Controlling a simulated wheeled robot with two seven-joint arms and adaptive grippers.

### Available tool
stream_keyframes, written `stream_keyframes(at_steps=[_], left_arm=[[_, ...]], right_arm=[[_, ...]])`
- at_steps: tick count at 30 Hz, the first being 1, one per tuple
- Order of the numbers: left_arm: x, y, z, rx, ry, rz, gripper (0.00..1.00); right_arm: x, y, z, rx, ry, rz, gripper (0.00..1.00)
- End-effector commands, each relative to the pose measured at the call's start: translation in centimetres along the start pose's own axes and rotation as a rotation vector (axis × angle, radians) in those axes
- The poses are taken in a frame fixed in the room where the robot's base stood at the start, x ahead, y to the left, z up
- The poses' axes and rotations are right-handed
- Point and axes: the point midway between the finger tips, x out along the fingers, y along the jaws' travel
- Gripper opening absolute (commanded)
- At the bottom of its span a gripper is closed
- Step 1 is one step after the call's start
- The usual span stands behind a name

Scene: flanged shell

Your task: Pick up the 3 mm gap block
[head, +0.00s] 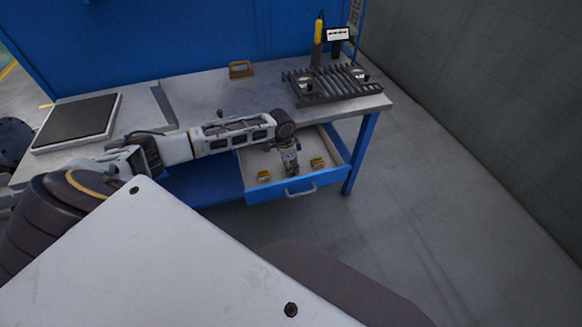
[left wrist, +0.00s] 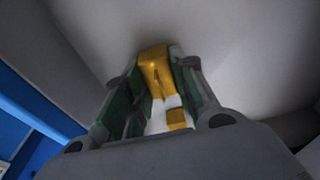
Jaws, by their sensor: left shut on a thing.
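The open drawer (head: 330,179) under the bench holds one yellow block (head: 264,175) at the left and another yellow block (head: 318,163) at the right. My left gripper (head: 291,170) points down over the drawer between them. In the left wrist view my left gripper (left wrist: 158,85) is shut on a yellow gap block (left wrist: 155,66) with white parts, held between its green-lined fingers. I cannot read a size on any block, so I cannot tell which is the 3 mm one. The held block is hidden in the head view. My right gripper is not in view.
On the bench top (head: 205,100) stand a dark slatted rack (head: 325,84), a brass-coloured holder (head: 241,69), a yellow-handled tool (head: 318,40) and a small display (head: 338,34). A black pad (head: 76,120) lies at the left. The drawer walls surround my left gripper.

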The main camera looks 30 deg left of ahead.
Motion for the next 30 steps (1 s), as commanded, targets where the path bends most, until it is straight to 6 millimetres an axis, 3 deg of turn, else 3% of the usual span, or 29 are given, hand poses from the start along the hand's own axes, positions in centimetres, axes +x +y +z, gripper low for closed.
stream_keyframes(at_steps=[8,18,30], left_arm=[[-3.0,-0.1,-0.6,0.0,0.005,-0.003,0.0],[-7.8,-0.1,-1.3,0.001,0.004,-0.002,0.0],[-9.6,-0.1,-1.5,0.0,0.003,-0.001,0.0]], right_arm=[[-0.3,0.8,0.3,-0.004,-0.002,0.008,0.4],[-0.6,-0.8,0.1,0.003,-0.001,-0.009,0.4],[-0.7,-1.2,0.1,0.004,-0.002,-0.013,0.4]])
